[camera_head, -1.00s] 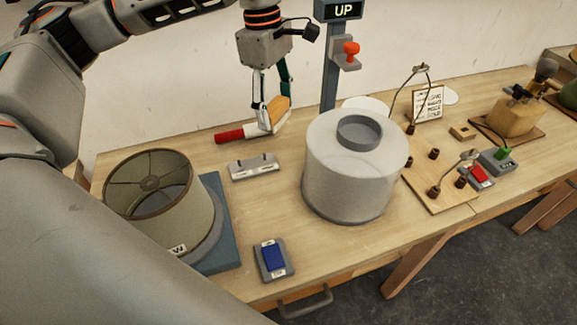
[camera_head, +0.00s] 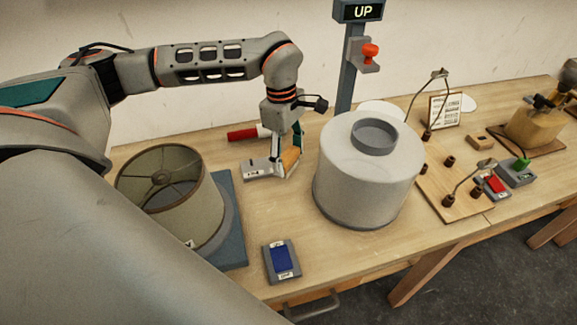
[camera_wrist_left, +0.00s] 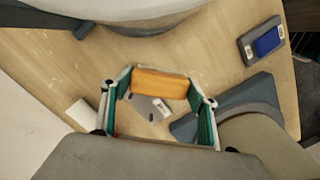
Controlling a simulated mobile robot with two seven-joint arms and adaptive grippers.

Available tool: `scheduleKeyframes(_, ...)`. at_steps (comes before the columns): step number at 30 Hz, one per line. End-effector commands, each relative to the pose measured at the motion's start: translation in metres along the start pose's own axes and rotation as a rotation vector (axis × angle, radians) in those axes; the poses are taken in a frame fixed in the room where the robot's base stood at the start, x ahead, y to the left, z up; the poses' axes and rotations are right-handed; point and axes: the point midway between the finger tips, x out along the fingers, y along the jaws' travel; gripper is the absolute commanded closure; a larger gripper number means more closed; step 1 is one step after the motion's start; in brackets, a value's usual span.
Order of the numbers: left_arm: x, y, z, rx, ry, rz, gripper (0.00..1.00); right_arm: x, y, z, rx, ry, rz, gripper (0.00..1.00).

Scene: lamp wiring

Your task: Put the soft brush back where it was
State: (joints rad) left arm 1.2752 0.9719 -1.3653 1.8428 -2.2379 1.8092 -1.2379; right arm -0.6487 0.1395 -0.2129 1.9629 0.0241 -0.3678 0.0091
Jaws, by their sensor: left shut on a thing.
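My left gripper (camera_head: 283,170) is shut on the soft brush (camera_head: 291,158), of which an orange-tan block shows between the fingers. The brush also shows in the left wrist view (camera_wrist_left: 160,83), lying across between the two fingers. The grey rest (camera_head: 257,169) with small upright pegs is on the table, just left of and under the fingers. In the left wrist view the rest (camera_wrist_left: 150,108) shows beyond the brush, partly hidden by it. I cannot tell whether the brush touches the rest. My right gripper is not in view.
A lampshade (camera_head: 172,190) stands on a blue base at the left. A large white drum (camera_head: 367,180) stands close to the gripper's right. A red-and-white tool (camera_head: 243,133) lies behind. A blue switch box (camera_head: 282,260) is in front. Table between rest and box is clear.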

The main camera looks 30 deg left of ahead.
Motion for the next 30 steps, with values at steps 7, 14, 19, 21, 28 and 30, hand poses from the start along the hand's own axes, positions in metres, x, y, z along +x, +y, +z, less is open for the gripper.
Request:
scheduleKeyframes(7,0.032,0.0,-0.003,0.0,0.0,-0.003,0.8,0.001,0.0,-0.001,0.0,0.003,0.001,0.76)
scheduleKeyframes(14,0.04,0.001,-0.004,0.0,0.0,0.001,0.8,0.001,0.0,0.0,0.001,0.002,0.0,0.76)
scheduleKeyframes(19,0.042,0.001,-0.004,0.0,0.0,0.0,0.8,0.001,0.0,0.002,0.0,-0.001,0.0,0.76)
scheduleKeyframes(21,0.044,0.001,-0.004,0.0,0.0,0.0,0.8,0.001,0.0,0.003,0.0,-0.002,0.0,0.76)
scheduleKeyframes(28,0.05,0.001,-0.005,0.0,0.0,-0.001,0.8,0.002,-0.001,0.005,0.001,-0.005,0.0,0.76)
scheduleKeyframes(30,0.052,0.001,-0.005,-0.001,0.0,-0.001,0.8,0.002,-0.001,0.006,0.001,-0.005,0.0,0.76)
